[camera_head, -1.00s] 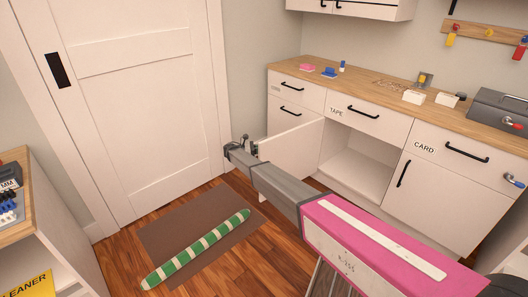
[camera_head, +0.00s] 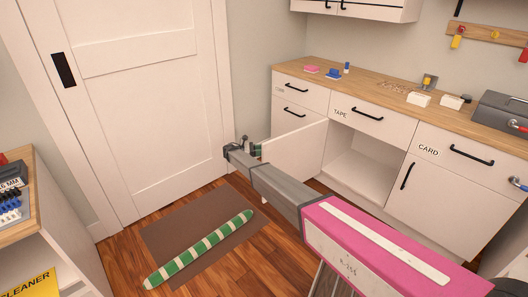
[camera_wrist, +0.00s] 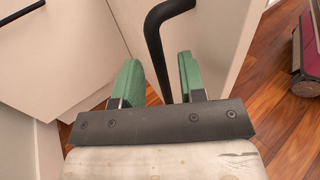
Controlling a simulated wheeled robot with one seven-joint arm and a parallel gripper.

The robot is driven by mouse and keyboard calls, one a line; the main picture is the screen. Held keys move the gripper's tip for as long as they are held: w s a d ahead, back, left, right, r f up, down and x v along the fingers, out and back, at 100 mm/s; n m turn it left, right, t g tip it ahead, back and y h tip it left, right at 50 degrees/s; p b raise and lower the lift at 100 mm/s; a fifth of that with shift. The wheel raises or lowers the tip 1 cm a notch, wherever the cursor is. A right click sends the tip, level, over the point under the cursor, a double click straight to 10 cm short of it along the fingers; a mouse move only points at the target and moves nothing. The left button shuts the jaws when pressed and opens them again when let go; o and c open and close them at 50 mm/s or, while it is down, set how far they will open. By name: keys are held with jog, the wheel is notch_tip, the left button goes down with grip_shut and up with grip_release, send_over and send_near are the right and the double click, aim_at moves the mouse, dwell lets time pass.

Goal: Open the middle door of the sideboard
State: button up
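The sideboard (camera_head: 360,140) stands at the right in the head view, white with a wooden top. Its middle door (camera_head: 298,150), below the drawer marked TAPE, stands swung well out to the left. The empty-looking compartment (camera_head: 358,165) shows behind it. My gripper (camera_head: 255,149) is at the door's outer edge. In the wrist view, the green fingers (camera_wrist: 160,80) stand apart on either side of the door's black bar handle (camera_wrist: 155,45). A gap shows beside the bar, so they do not look clamped on it. The door panel (camera_wrist: 215,40) lies behind the handle.
A white room door (camera_head: 140,100) stands close to the left of my gripper. A brown mat (camera_head: 165,235) with a green striped roll (camera_head: 200,250) lies on the floor. A shelf unit (camera_head: 40,190) is at the left. A grey toolbox (camera_head: 500,112) stands on the sideboard.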

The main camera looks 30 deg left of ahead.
jog(key=v, duration=0.8)
jog(key=shift+a, duration=0.15)
jog(key=shift+s, duration=0.15)
